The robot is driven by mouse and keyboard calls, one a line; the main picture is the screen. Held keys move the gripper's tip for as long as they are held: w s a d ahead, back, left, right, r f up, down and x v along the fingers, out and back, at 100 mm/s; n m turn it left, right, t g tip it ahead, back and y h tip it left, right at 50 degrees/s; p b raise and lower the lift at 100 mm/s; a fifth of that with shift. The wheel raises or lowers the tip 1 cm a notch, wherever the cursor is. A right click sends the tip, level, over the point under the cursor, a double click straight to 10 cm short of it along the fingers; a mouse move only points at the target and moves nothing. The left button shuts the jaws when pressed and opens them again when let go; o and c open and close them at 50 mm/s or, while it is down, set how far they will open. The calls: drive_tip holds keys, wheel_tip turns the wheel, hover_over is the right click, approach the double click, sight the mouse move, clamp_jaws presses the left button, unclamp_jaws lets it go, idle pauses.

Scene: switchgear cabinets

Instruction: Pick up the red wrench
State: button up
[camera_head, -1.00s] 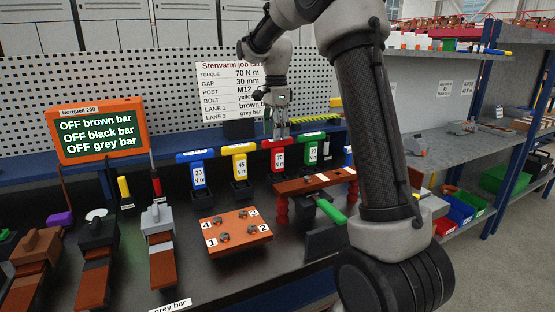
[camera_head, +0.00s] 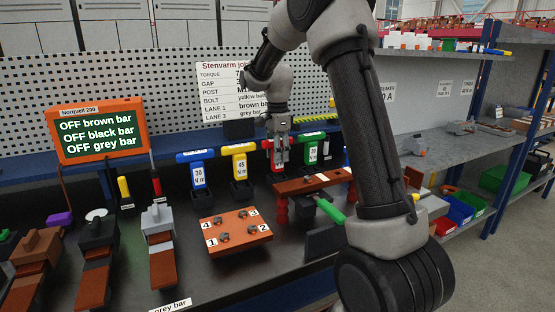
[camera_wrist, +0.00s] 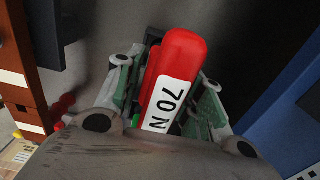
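The red wrench (camera_wrist: 183,55) stands upright in its holder, with a white label reading 70 N. In the wrist view it lies between the two fingers of my gripper (camera_wrist: 165,78). The fingers flank it, with a small gap showing on the left side; contact on the right is hard to tell. In the head view my gripper (camera_head: 280,158) points down over the wrench and hides most of it; a little red (camera_head: 267,144) shows beside the fingers.
A blue wrench (camera_head: 197,156) and a yellow wrench (camera_head: 239,149) stand to the left, a green one (camera_head: 312,139) close on the right. A brown bar on red posts (camera_head: 315,181) stands in front. The pegboard (camera_head: 130,80) and job card (camera_head: 215,97) are behind.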

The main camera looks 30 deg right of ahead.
clamp_jaws()
